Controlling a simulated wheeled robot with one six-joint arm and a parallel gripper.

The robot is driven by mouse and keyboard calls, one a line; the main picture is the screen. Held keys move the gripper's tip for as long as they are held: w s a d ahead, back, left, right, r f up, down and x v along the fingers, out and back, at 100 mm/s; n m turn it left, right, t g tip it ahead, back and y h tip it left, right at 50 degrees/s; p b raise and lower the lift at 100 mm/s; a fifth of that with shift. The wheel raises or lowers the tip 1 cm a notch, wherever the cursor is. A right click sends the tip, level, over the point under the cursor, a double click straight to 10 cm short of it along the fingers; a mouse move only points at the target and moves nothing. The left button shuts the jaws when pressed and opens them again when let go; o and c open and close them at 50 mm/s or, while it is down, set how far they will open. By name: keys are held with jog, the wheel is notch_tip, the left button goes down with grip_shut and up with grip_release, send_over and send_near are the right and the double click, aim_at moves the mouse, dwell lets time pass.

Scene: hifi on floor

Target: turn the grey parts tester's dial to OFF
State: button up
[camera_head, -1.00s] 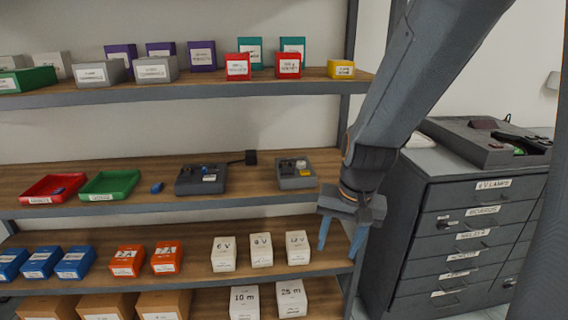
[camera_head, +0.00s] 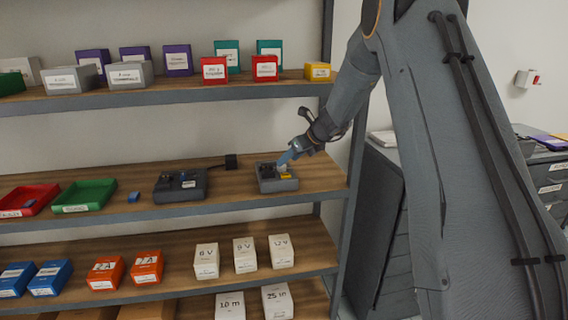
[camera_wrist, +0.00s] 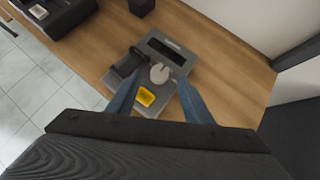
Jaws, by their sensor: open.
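The grey parts tester (camera_head: 266,184) is a small box on the right part of the middle shelf. It also shows in the wrist view (camera_wrist: 185,68), with a pale round dial (camera_wrist: 160,73), a yellow label (camera_wrist: 146,97), a dark window and a dark block on its top. The dial's pointing direction and any OFF mark are too small to read. My gripper (camera_head: 287,157) reaches down over the tester from the right. In the wrist view, my gripper (camera_wrist: 157,80) is open, one finger on each side of the dial. I cannot tell whether either finger touches it.
A darker device (camera_head: 180,193) stands left of the tester, with a small black block (camera_head: 231,161) behind. Red (camera_head: 28,192) and green trays (camera_head: 84,208) are further left. The shelf above, with boxes, limits height. A shelf post is close on the right.

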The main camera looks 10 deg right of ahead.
aim_at(284, 166)
jog(key=shift+p+x, duration=0.5)
jog(key=shift+x, duration=1.9)
jog(key=shift+c, duration=0.4)
jog(key=c, duration=1)
